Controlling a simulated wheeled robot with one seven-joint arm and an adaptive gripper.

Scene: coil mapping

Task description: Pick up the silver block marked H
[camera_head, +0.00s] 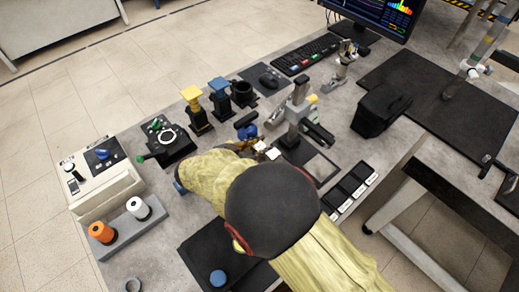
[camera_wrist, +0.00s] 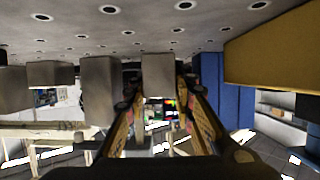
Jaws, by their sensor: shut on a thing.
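My gripper (camera_wrist: 158,88) has its two fingers on either side of a small silver-grey block (camera_wrist: 158,74) in the wrist view and is shut on it. No letter can be read on the block's visible face, so I cannot tell whether it is the one marked H. In the head view my gripper (camera_head: 262,150) is beyond my yellow arm, close to the grey stand, and a small pale piece (camera_head: 273,153) shows at its tips. My arm hides much of the gripper there. Other grey blocks (camera_wrist: 98,90) show left of the held one in the wrist view.
A grey stand (camera_head: 297,115) rises right beside my gripper. Black trays (camera_head: 352,184) lie to its right, and a black box (camera_head: 381,111) sits farther right. Yellow (camera_head: 196,110) and blue (camera_head: 221,100) fixtures stand behind. A spool holder (camera_head: 126,225) is at the left.

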